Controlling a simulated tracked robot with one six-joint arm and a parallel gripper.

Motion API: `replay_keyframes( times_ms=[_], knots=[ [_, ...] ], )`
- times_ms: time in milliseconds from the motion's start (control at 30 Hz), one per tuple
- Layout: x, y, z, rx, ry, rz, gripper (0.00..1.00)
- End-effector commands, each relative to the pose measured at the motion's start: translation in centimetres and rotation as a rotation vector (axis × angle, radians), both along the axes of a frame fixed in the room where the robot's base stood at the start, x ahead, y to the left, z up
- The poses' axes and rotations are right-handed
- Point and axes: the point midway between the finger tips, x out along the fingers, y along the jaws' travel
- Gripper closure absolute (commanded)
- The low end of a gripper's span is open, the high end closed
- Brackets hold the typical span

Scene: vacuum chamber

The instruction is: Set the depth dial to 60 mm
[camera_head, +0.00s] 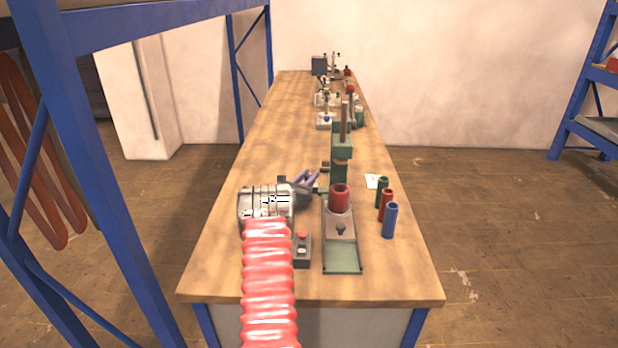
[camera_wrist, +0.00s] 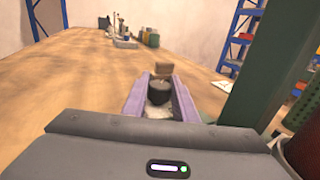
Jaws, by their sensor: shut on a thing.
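A green press (camera_head: 341,172) stands on the wooden bench with a red cylinder (camera_head: 340,198) on its base. Its green column (camera_wrist: 250,75) fills the right side of the wrist view. My gripper (camera_head: 308,180) is at the left side of the press, with purple fingers. In the wrist view the fingers of my gripper (camera_wrist: 160,98) are closed around a dark round knob (camera_wrist: 159,91), which seems to be the depth dial. No scale or number on the dial can be read. The fingers hide its sides.
A control box (camera_head: 302,250) with a red button stands left of the press base. Green (camera_head: 382,190), red (camera_head: 387,205) and blue (camera_head: 390,220) cylinders stand to its right, near a white card (camera_head: 372,181). Other equipment (camera_head: 326,98) is farther back. The bench's left side is clear.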

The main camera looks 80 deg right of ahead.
Motion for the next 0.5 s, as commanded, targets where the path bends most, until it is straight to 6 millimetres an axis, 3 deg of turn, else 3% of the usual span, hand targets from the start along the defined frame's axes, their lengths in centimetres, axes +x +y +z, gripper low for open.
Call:
replay_keyframes(
  times_ms=[500],
  knots=[
    [0.06, 0.01, -0.01, 0.000, 0.001, 0.186, 0.97]
  ],
)
